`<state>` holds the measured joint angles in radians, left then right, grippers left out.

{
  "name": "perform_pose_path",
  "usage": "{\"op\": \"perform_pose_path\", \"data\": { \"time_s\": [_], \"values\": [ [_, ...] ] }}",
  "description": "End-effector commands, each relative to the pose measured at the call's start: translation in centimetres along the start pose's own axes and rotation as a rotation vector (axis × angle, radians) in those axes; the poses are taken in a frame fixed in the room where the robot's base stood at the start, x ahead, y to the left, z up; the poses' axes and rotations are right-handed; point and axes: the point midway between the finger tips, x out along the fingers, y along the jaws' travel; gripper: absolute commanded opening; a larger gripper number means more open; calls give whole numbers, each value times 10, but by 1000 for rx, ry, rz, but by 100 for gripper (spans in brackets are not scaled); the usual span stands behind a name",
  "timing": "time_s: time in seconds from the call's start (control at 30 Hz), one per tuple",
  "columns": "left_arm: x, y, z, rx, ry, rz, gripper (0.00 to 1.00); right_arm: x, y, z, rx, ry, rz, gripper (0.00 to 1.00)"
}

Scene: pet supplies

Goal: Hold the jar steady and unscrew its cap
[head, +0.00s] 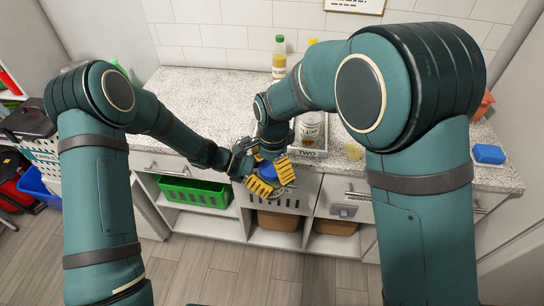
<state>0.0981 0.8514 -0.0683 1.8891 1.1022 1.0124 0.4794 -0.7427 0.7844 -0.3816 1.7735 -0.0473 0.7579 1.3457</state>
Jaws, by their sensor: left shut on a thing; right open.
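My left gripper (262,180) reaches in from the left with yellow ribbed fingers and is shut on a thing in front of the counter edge. A blue round part (267,171), seemingly the jar's cap, shows between the yellow fingers. The jar body is mostly hidden by the fingers. My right gripper (268,164) comes down from above at the same spot and is open, close around or beside the blue part. The fingers of both grippers overlap in the view, so I cannot tell whether the right one touches the cap.
The speckled counter (200,100) has free room at left. A bottle with a green cap (279,62) stands at the back. A light jar (312,128) stands near a "TWO" label. A blue block (488,154) lies at right. A green crate (195,192) sits below.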

Motion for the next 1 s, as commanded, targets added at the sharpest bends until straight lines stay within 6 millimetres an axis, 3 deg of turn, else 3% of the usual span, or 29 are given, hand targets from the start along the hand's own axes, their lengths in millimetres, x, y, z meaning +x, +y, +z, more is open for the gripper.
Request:
{"op": "perform_pose_path", "data": {
  "time_s": [0.33,0.5,0.57,0.6,0.67,1.0],
  "values": [
    [0,0,1,1,-2,0,0,4,0,0,0,0,-1,99],
    [0,0,1,1,-2,0,0,4,0,0,1,0,-1,39],
    [0,0,1,1,-2,0,0,4,0,0,1,0,-1,24],
    [0,0,1,1,-2,0,0,4,0,0,1,0,-1,73],
    [0,0,1,1,-2,0,0,4,0,0,1,0,-1,94],
    [0,0,1,1,-1,0,0,2,0,0,1,0,-2,96]
  ]
}}
